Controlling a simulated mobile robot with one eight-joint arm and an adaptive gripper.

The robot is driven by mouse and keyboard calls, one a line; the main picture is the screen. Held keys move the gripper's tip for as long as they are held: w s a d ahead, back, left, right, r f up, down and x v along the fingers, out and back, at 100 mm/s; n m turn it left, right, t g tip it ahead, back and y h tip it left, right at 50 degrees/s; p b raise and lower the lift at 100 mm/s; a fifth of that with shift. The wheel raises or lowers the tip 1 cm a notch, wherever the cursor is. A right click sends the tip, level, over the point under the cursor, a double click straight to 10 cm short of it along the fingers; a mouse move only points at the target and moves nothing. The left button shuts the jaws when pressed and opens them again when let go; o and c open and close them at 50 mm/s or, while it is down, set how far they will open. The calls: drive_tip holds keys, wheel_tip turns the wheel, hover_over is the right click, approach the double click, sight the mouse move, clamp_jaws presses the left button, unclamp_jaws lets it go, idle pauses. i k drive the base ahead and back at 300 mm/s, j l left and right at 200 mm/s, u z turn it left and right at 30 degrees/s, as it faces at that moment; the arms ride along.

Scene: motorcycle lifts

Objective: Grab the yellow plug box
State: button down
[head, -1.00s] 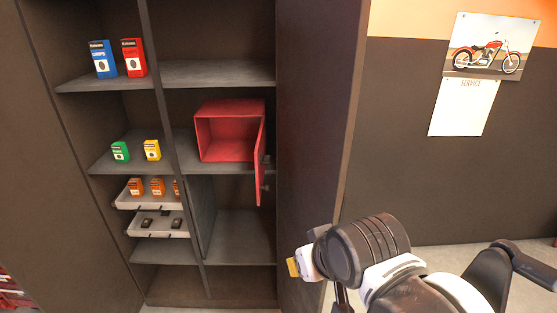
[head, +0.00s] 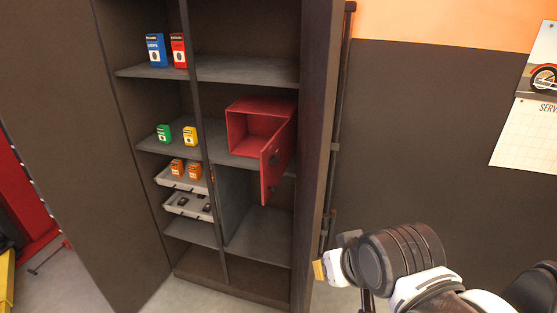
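The yellow plug box (head: 190,136) is a small carton standing upright on the middle left shelf (head: 160,143) of the tall dark cabinet. A green box (head: 163,135) stands just left of it. My gripper (head: 320,270) is at the lower right, outside the cabinet and well apart from the yellow box. A yellow-tan tip shows at its end. The fingers are mostly hidden behind my wrist, so I cannot tell whether they are open or shut.
An open red metal box (head: 230,133) with its door (head: 277,165) swung out sits right of the divider. Blue (head: 156,51) and red (head: 179,51) boxes stand above. Pulled-out trays (head: 182,182) with orange boxes (head: 177,167) are below. The cabinet's right side panel (head: 315,140) stands near my arm.

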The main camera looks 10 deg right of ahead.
sight(190, 133)
drive_tip(key=i+j+z, duration=0.2)
drive_tip(key=j, duration=0.65)
drive_tip(key=j+z, duration=0.2)
drive_tip(key=j, duration=0.65)
drive_tip(key=i+j+z, duration=0.1)
drive_tip(key=j, duration=0.3)
drive_tip(key=i+j+z, duration=0.1)
drive_tip(key=j, duration=0.3)
drive_tip(key=i+j+z, duration=0.1)
drive_tip(key=i+j, duration=0.15)
drive_tip(key=j, duration=0.15)
drive_tip(key=i+j+z, duration=0.1)
drive_tip(key=j, duration=0.3)
drive_tip(key=i+j+z, duration=0.1)
drive_tip(key=j, duration=0.35)
drive_tip(key=i+j+z, duration=0.1)
drive_tip(key=j, duration=0.3)
